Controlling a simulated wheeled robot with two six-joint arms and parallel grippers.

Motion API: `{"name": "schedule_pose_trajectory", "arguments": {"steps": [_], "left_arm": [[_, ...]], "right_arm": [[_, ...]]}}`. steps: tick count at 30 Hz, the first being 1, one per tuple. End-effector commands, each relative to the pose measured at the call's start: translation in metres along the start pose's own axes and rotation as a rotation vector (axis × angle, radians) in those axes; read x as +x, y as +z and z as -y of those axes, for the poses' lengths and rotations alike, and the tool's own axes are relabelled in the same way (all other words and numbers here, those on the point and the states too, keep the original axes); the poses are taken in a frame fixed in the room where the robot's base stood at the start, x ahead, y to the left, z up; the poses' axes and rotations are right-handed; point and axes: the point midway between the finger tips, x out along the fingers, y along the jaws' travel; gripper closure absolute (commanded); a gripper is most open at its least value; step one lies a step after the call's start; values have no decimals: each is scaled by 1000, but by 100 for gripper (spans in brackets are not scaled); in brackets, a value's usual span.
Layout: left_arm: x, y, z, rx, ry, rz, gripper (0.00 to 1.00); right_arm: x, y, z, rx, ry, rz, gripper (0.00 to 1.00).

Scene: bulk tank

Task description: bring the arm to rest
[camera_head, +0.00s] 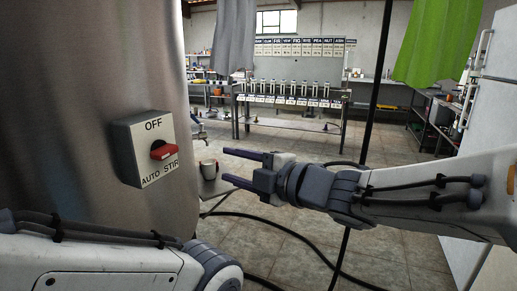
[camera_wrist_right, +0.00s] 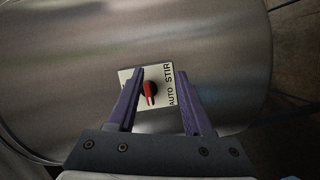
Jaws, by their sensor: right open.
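A switch box (camera_head: 142,150) with a pale plate is fixed to the steel tank (camera_head: 90,90). Its plate reads OFF at the top and AUTO STIR at the bottom. The red knob (camera_head: 164,150) lies roughly crosswise between the two labels. In the right wrist view the knob (camera_wrist_right: 150,93) shows between and beyond the fingers. My right gripper (camera_head: 224,164) is open and empty, to the right of the box and apart from it; its fingers also show in the wrist view (camera_wrist_right: 160,72). My left arm (camera_head: 110,262) crosses the lower left; its gripper is out of view.
A dark pole (camera_head: 377,75) and black hoses (camera_head: 290,236) are near the right arm. A rack table (camera_head: 290,103) stands far back. A white cabinet (camera_head: 492,100) is at right. Tiled floor lies open between.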

Motion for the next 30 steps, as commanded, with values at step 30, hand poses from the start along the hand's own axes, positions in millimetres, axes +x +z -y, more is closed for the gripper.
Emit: {"name": "schedule_pose_trajectory", "arguments": {"steps": [30], "left_arm": [[-65,-4,-5,0,0,-1,43]], "right_arm": [[-214,-66,219,1361,-832,1311,50]]}}
